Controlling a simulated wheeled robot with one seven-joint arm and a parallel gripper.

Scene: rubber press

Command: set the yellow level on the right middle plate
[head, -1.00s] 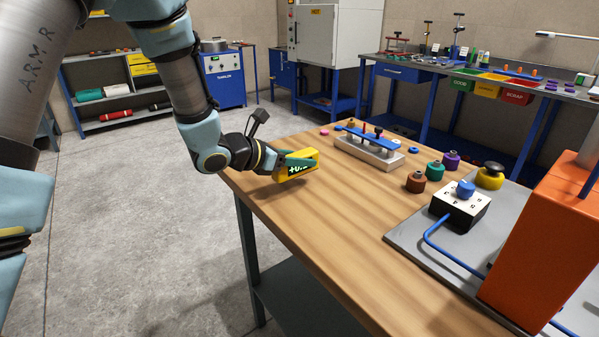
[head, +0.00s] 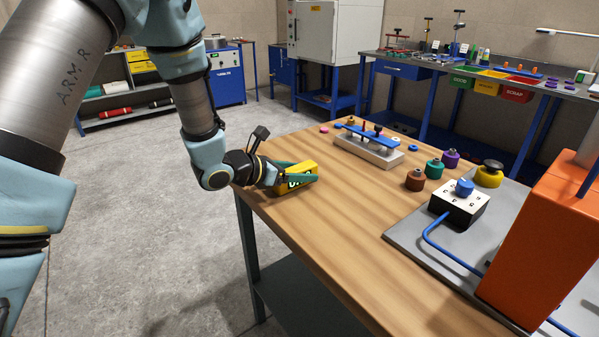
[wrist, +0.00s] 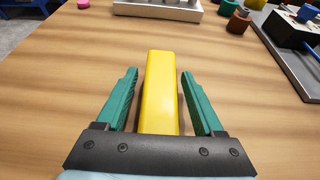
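The yellow level (head: 298,176) lies on the near left part of the wooden table, its dark display partly covered by a finger. In the wrist view the level (wrist: 161,92) points away from me, between my two teal fingers. My gripper (head: 302,172) is low at the table's left edge, around the level. In the wrist view my gripper (wrist: 160,74) is open, with a gap of table between each finger and the level. I cannot make out which surface is the right middle plate.
A metal block with a blue bar (head: 368,148) stands behind the level. Brown (head: 415,181), green and purple knobbed weights stand to the right. A black box with a blue knob (head: 459,205) and an orange press (head: 545,235) are further right. The table's front middle is clear.

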